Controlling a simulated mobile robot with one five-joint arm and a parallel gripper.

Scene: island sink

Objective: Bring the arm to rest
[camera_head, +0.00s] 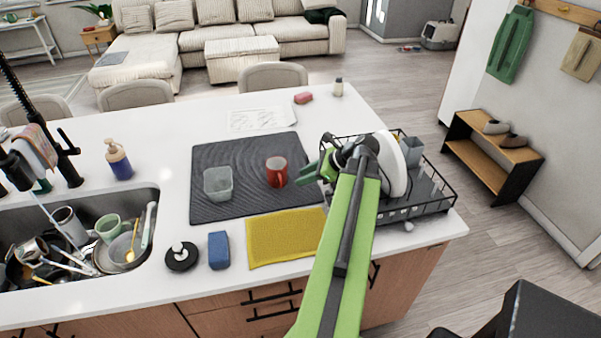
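My green arm reaches from the bottom of the head view up over the right part of the white counter. My gripper (308,178) is at its far end, pointing left, above the dark ribbed mat (225,155) between a red mug (276,172) and the black dish rack (425,208). The fingers look green and small, and I cannot make out whether they are apart. I see nothing clearly held. The arm hides part of the rack and the right end of the yellow cloth (275,235).
A white plate (391,165) stands upright in the rack, close to my wrist. A clear container (218,183) sits on the mat. A blue sponge (219,250) and black round item (181,256) lie by the full sink (172,200). The counter's back strip is mostly clear.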

